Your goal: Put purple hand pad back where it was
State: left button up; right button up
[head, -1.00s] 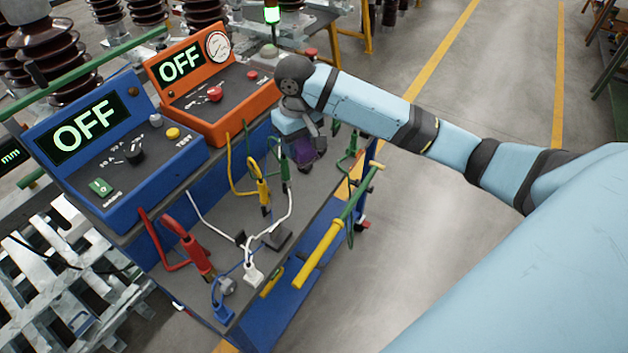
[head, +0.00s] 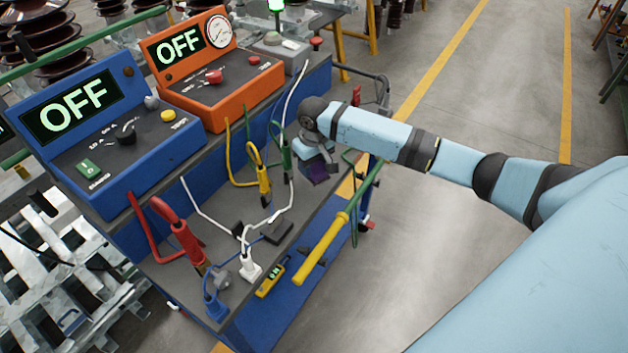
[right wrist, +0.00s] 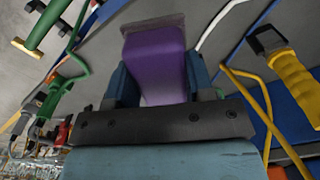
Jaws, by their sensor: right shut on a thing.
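The purple hand pad (right wrist: 155,62) is a smooth block between the two blue fingers of my right gripper (right wrist: 160,80) in the right wrist view. My right gripper is shut on it. In the head view the right gripper (head: 317,163) holds the pad (head: 320,174) near the right edge of the cart's grey shelf (head: 225,215), right of the green clamp (head: 283,150). The pad is mostly hidden there by the gripper. I cannot tell whether it touches the shelf. My left gripper is not in view.
A yellow clamp (head: 264,187), a red clamp (head: 188,246), a white plug (head: 250,266) and cables lie on the shelf. A yellow-and-green rod (head: 320,250) runs along the cart's right edge. Blue (head: 105,140) and orange (head: 205,75) units stand behind. The floor at right is clear.

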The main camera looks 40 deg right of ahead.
notch_tip(320, 180, down, 6)
jog(key=shift+r, duration=0.1)
dwell(0.4)
jog(key=o, duration=0.8)
jog(key=shift+o, duration=0.2)
notch_tip(320, 180, up, 12)
jog(key=shift+r, duration=0.1)
